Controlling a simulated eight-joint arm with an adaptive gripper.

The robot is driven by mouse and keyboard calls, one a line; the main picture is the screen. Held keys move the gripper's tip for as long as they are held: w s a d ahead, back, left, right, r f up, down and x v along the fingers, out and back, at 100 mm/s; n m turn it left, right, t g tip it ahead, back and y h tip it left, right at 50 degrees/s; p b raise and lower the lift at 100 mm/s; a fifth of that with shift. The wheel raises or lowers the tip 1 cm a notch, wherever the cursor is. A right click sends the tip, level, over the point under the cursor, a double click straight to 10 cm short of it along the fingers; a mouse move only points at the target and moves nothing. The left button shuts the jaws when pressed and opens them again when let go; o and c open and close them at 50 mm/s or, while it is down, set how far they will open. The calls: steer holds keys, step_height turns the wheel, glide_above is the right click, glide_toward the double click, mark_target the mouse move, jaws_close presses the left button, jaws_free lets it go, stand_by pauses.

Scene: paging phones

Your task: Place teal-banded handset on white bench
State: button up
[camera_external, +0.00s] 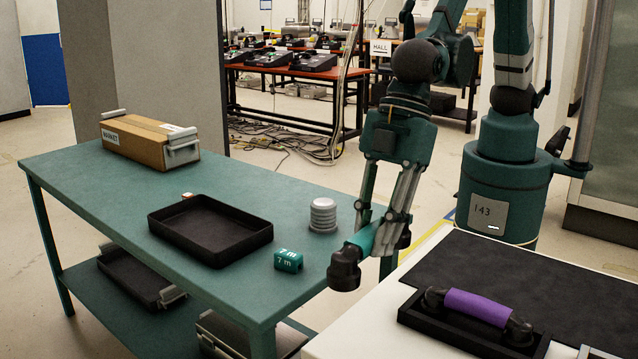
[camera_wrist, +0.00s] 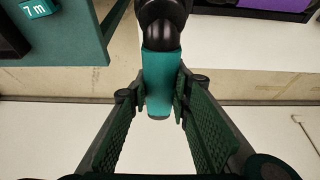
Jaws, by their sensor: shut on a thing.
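My gripper (camera_external: 384,240) is shut on the teal-banded handset (camera_external: 364,238), with a finger on each side of the band. One black end of the handset hangs toward the lower left, near the right edge of the green table. In the wrist view the teal band (camera_wrist: 162,75) sits between the two textured fingers, with a black end at the top. The white bench (camera_external: 362,325) is at the lower right. The handset is beside the bench's left edge in the picture; its exact height above the bench is hard to tell.
A purple-banded handset (camera_external: 478,306) lies in a black cradle (camera_external: 425,322) on the white bench, near a dark mat (camera_external: 540,285). The green table (camera_external: 110,190) holds a black tray (camera_external: 165,238), a ridged grey cylinder (camera_external: 323,216), a teal "7 m" block (camera_external: 288,261) and a cardboard box (camera_external: 135,140).

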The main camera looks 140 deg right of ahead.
steer(key=a+b, duration=0.2)
steer(key=a, duration=2.2)
steer(key=s+a+b, duration=0.1)
steer(key=s+a, duration=0.3)
steer(key=a, duration=0.9)
steer(key=s+a+b, duration=0.2)
steer(key=s+a, duration=0.2)
steer(key=a, duration=0.9)
step_height(320, 180, down, 5)
steer(key=shift+s+d+f, duration=0.1)
steer(key=shift+f, duration=0.05)
steer(key=shift+f, duration=0.15)
steer(key=shift+f+b, duration=1.35)
steer(key=shift+f, duration=1.9)
steer(key=shift+f, duration=0.4)
steer(key=o, duration=1.1)
steer(key=shift+o, duration=0.2)
